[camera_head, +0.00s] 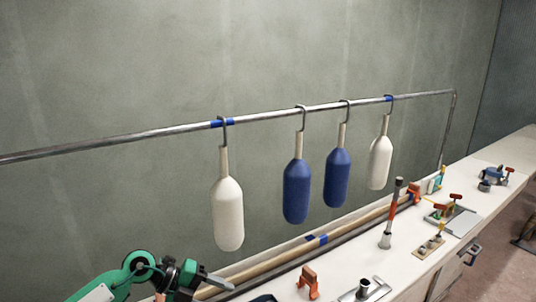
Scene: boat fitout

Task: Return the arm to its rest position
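My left arm, green and black, comes in at the bottom left. Its gripper (218,283) is low in front of the wall, near the wooden pole on the bench and below the near white fender. A grey finger points to the right; I cannot tell whether the gripper is open or shut, and I see nothing clearly held in it. My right gripper is not in view.
A metal rail (150,133) with blue bands carries a near white fender (228,212), two blue fenders (297,192) (336,178) and a far white fender (380,163) on hooks. The bench (405,262) holds a wooden pole (275,263), a red-handled tool (388,222) and several fittings.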

